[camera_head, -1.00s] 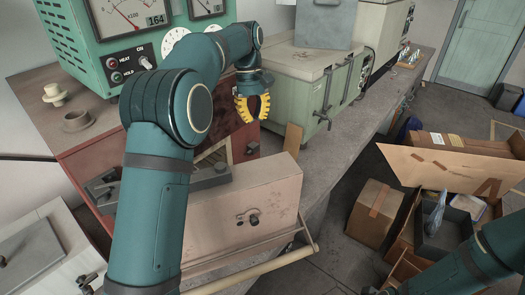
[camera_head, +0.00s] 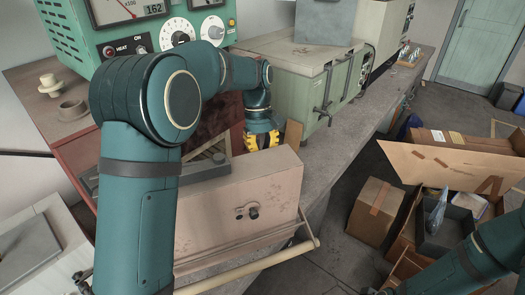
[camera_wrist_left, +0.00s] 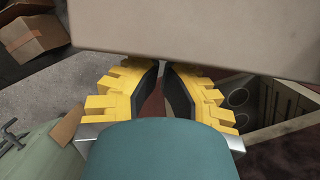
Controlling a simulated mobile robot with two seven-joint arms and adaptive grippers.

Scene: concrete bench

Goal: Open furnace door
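The furnace has a dark red body (camera_head: 72,152) on the bench. Its pale, scuffed door (camera_head: 225,212) stands swung out from the body, with a gap behind it. A pale handle bar (camera_head: 262,263) runs along the door's front. My left gripper (camera_head: 262,141) points down behind the door's far upper edge. In the left wrist view, the yellow fingers (camera_wrist_left: 161,68) are drawn together at the tips with nothing visible between them, close to the pale door panel (camera_wrist_left: 205,32). I cannot tell whether they touch it.
A pale green box with latches (camera_head: 300,92) stands right of my left gripper. A small brown block (camera_head: 293,134) is close by. Cartons (camera_head: 375,212) lie on the floor right of the bench.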

